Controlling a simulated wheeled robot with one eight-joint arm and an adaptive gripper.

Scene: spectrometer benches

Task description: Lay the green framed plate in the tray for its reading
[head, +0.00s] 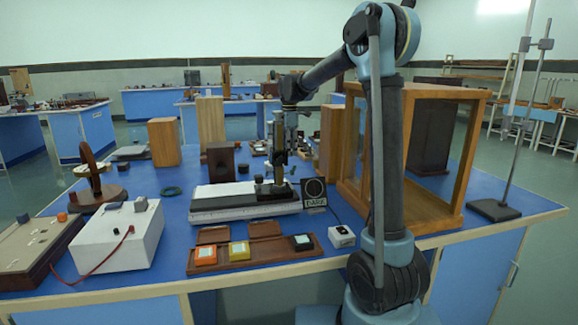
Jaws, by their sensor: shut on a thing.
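My gripper (279,176) points down over the right end of a bench instrument (246,206) with a pale body and dark top. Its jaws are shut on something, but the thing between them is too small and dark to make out. A brown wooden rack (255,257) lies at the front. In it are an orange framed plate (205,255), a yellow framed plate (239,250) and, at the right end, a dark, perhaps greenish, framed plate (302,242). The space between the yellow and dark plates looks bare. I cannot make out a tray in the instrument.
A wood-framed case (447,215) stands at the right. A white box with a red lead (118,245) is at the left. Wooden blocks (164,142) stand behind.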

